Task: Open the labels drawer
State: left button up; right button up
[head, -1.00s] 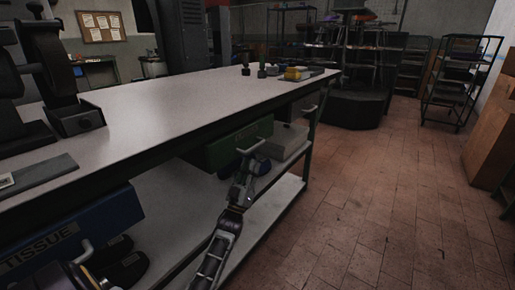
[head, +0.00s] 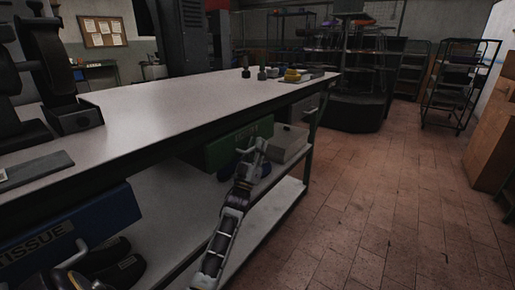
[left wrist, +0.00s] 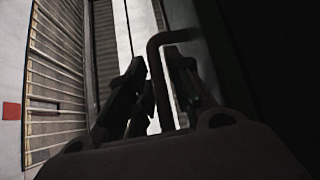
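The green drawer (head: 226,150) hangs under the bench top, around mid-length. Faint lettering shows near its right end, too small for me to read surely. My left gripper (head: 252,150) is in front of it and covers its handle in the head view. In the left wrist view the bent handle bar (left wrist: 156,62) runs between the two fingers of the left gripper (left wrist: 158,62). My right gripper is in neither view.
A blue drawer (head: 100,218) marked TISSUE is at the near left. A grey drawer (head: 307,103) is at the far end. The tiled floor (head: 365,205) to the right is clear.

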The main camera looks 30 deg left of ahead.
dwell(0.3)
pick_arm(q)
grip_shut()
